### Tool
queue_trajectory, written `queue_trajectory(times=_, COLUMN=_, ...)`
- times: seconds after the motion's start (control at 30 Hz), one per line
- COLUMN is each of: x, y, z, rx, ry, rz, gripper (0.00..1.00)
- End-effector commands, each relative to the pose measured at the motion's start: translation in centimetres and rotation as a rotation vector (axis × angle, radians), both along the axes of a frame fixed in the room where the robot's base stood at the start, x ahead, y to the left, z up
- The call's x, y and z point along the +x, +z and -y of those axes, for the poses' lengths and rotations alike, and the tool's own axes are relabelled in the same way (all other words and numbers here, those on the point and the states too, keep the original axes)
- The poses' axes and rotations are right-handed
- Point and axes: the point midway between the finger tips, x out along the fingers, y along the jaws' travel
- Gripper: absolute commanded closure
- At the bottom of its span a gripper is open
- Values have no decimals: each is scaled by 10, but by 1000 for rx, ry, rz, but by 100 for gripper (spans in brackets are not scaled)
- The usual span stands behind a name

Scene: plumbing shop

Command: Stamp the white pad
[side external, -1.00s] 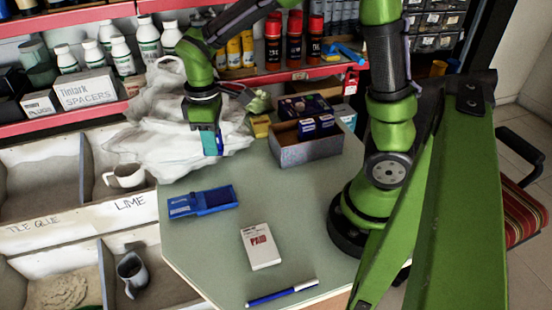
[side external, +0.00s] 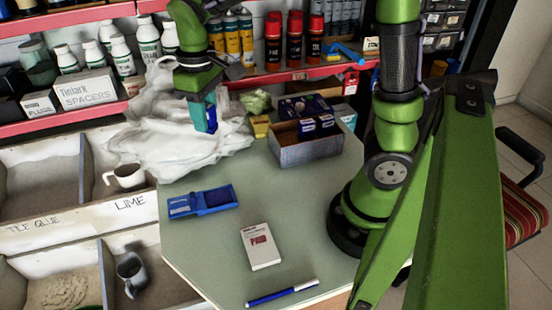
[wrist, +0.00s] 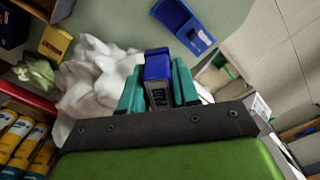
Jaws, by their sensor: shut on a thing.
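The white pad (side external: 260,247) lies flat on the table in the side view. It has small print and a dark red mark, apparently reading PAID, on its top face. My gripper (side external: 202,118) is raised at the back left of the table, in front of the white plastic bag and well away from the pad. Its teal fingers are shut on a blue stamp (side external: 211,119), which also shows between the fingers in the wrist view (wrist: 158,70). The open blue ink pad (side external: 203,201) lies on the table left of and behind the white pad, and shows in the wrist view (wrist: 183,24).
A blue marker (side external: 282,293) lies near the table's front edge. An open grey box (side external: 308,151) and a small yellow item (side external: 260,126) stand at the back. A crumpled white bag (side external: 185,145) lies at the back left. The table around the white pad is clear.

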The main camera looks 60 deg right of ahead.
Motion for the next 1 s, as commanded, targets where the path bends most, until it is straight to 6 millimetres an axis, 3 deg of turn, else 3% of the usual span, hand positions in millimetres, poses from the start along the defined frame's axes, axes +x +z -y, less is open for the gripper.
queue_trajectory(times=0.03, x=-12, y=1, z=-22, rx=5, ry=68, rz=3, gripper=100)
queue_trajectory(times=0.2, x=-67, y=-4, z=-83, rx=11, ry=328, rz=4, gripper=100)
queue_trajectory(times=0.4, x=-141, y=-22, z=-121, rx=4, ry=631, rz=-1, gripper=100)
queue_trajectory(times=0.5, x=-168, y=-33, z=-125, rx=-2, ry=740, rz=-5, gripper=100)
queue_trajectory(times=0.63, x=-187, y=-45, z=-121, rx=-13, ry=817, rz=-13, gripper=100)
queue_trajectory(times=1.0, x=-189, y=-74, z=-118, rx=-18, ry=841, rz=-17, gripper=100)
